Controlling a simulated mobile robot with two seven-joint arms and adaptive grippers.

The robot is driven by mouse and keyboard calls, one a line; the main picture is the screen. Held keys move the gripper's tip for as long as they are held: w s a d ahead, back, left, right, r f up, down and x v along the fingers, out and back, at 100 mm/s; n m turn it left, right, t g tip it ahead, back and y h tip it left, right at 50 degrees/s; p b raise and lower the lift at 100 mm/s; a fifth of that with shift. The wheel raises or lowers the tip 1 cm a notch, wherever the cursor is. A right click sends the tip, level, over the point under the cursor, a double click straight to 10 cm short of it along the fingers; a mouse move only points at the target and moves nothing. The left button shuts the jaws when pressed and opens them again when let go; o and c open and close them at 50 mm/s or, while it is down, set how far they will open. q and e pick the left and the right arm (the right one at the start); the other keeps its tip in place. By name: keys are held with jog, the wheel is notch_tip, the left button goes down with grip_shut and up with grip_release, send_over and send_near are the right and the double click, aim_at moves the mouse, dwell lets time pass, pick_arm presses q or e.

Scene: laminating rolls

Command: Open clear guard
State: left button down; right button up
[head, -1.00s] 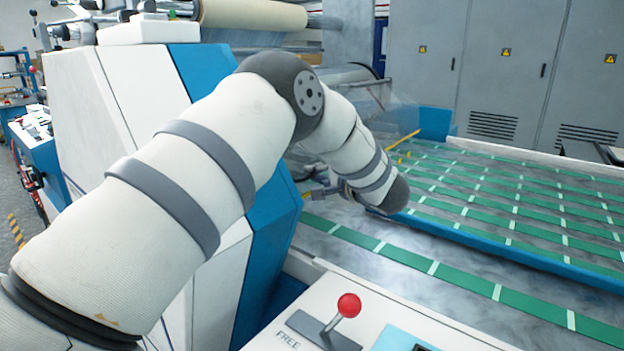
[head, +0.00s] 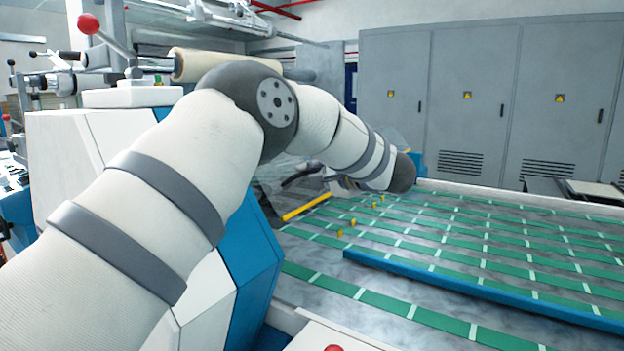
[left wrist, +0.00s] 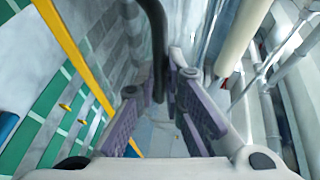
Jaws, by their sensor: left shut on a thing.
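The clear guard (head: 268,200) is a see-through panel at the machine's outlet, partly hidden behind my left arm in the head view. A yellow bar (head: 306,207) shows beside it above the striped bed, and a yellow bar also crosses the left wrist view (left wrist: 77,55). My left gripper (head: 322,178) is beyond the elbow, small and partly hidden by my forearm. In the left wrist view, its purple-padded fingers (left wrist: 158,88) are on either side of a black curved handle (left wrist: 155,35), shut on it. My right gripper is in neither view.
The bed with green stripes (head: 450,258) spreads to the right, with a blue bar (head: 470,285) along it. A cream roll (head: 225,65) lies above the machine. Grey cabinets (head: 470,100) stand behind. A red knob (head: 333,348) shows at the bottom edge.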

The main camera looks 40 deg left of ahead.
pick_arm(q)
jog(key=shift+s+a+r, duration=0.1)
jog(key=shift+a+r, duration=0.1)
jog(key=c, duration=1.8)
grip_release()
jog(key=shift+o, duration=0.6)
jog(key=shift+a+f, duration=0.15)
jog(key=shift+a, duration=0.05)
jog(key=v, duration=1.2)
jog(key=shift+d, duration=0.1)
